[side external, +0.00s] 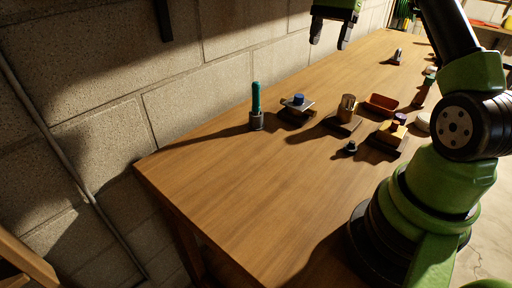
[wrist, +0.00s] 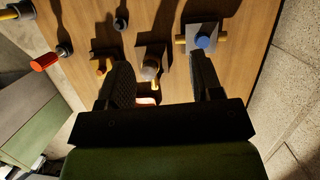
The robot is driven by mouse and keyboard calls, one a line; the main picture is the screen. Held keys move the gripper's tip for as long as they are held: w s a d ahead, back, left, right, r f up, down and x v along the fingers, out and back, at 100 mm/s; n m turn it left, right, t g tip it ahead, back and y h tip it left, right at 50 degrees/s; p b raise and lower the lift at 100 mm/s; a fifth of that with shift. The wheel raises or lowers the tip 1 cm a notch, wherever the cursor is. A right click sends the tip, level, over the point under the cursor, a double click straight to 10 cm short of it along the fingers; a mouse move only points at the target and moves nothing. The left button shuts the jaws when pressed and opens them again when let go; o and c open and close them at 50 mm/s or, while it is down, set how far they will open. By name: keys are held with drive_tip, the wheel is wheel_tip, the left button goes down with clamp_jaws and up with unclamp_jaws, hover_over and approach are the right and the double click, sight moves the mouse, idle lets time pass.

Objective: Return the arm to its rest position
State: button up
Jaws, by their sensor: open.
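My gripper (side external: 330,44) is at the top of the side external view, raised well above the wooden table, with its two dark fingers apart and nothing between them. In the wrist view its fingers (wrist: 160,62) are spread wide, with the table items showing below and beyond them. The arm's green base stands at the right of the side external view. Part of the arm between wrist and base is out of that view.
The table (side external: 225,170) holds a teal-handled piece (side external: 256,100), a grey plate with a blue knob (side external: 298,100), a brass cylinder (side external: 348,103), a reddish tray (side external: 381,103), a brass block (side external: 390,132) and a small dark knob (side external: 351,147). A block wall (side external: 200,100) runs behind. The table's near left is clear.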

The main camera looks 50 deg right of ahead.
drive_tip(key=s+a+r+n+t+h, duration=0.2)
drive_tip(key=s+a+r+n, duration=0.1)
drive_tip(key=a+r+n, duration=0.3)
drive_tip(key=s+a+r+n+t+h, duration=0.1)
drive_tip(key=s+a+r+n+h, duration=0.2)
drive_tip(key=a, duration=0.5)
drive_tip(key=s+a+f+n+t+y, duration=0.1)
drive_tip(key=s+a+n+t+y, duration=0.2)
drive_tip(key=s+a, duration=0.6)
drive_tip(key=shift+s+a+f+n+t+y, duration=0.35)
drive_tip(key=shift+a+n+t, duration=0.4)
drive_tip(key=shift+a, duration=0.25)
drive_tip(key=shift+r, duration=0.1)
